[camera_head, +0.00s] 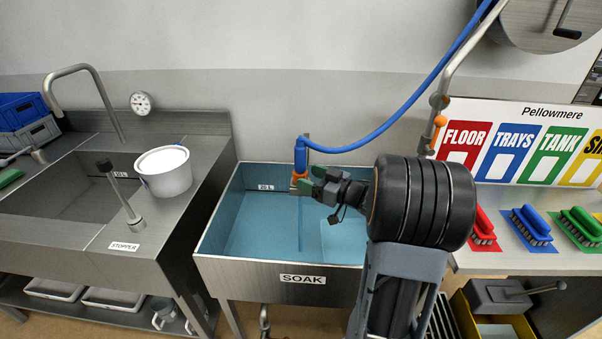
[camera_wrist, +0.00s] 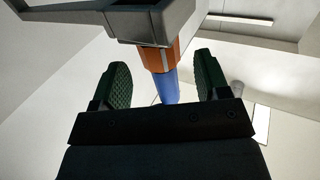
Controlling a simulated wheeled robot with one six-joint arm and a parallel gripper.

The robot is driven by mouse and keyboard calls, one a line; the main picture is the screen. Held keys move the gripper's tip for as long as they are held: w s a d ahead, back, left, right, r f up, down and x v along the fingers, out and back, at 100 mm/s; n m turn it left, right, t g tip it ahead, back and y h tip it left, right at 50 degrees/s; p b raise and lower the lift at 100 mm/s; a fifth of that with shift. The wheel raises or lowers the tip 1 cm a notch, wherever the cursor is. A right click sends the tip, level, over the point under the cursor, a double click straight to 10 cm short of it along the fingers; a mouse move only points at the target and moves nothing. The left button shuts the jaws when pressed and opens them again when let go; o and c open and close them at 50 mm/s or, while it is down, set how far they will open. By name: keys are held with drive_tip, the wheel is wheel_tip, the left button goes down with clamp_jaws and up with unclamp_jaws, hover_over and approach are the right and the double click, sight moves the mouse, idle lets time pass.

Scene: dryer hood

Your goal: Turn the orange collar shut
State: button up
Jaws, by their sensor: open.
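The orange collar (camera_head: 299,178) is at the lower end of the blue hose (camera_head: 301,150), above the back of the SOAK basin (camera_head: 215,225). In the wrist view the collar (camera_wrist: 158,57) sits between a grey fitting (camera_wrist: 160,22) and the blue hose (camera_wrist: 167,88). My gripper (camera_head: 311,179) is open beside the collar, with green pads on its fingers. In the wrist view my gripper (camera_wrist: 162,63) has one finger on each side of the collar's line, with a gap on both sides. I cannot tell how far the collar is turned.
The SOAK basin holds blue water. A sink counter with a white pot (camera_head: 165,172) and a STOPPER lever (camera_head: 122,195) stands at left. Colored brushes (camera_head: 531,225) lie on the right shelf. A pipe with an orange-knobbed part (camera_head: 439,121) rises behind my arm.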

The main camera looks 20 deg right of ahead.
sight(306, 176)
drive_tip(key=shift+x, duration=1.95)
drive_tip(key=shift+c, duration=0.4)
drive_tip(key=c, duration=0.9)
drive_tip(key=shift+o, duration=0.2)
